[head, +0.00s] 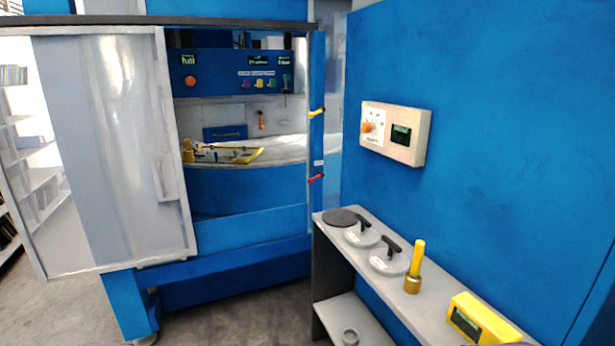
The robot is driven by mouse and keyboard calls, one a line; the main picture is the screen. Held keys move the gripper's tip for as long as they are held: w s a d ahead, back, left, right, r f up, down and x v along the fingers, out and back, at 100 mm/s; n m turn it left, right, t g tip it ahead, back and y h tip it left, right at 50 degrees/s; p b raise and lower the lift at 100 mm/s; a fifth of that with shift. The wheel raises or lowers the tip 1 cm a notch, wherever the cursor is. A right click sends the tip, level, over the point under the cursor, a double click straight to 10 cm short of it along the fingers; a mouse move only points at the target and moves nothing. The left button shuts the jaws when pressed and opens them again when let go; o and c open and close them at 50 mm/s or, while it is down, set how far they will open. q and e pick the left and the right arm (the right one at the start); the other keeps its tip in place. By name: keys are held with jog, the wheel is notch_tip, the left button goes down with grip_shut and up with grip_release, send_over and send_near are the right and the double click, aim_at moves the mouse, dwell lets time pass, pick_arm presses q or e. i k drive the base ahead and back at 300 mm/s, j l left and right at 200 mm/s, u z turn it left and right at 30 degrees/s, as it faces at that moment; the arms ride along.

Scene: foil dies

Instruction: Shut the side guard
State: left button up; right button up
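The side guard (118,150) is a framed, greyish see-through sliding panel at the left in the head view. It has a pale upright handle (166,178) near its right edge. The guard stands open: to its right a wide opening shows the inside of the blue machine (240,190). The guard's left part reaches out past the machine's left side. Neither of my grippers is in view.
A grey bench (330,227) on the right holds two lidded discs with black handles (388,257), a yellow-handled tool (414,268) and a yellow box (480,320). A control box (395,133) hangs on the blue wall. The floor (230,325) before the machine is clear.

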aim_at(167, 170)
jog(key=u, duration=1.3)
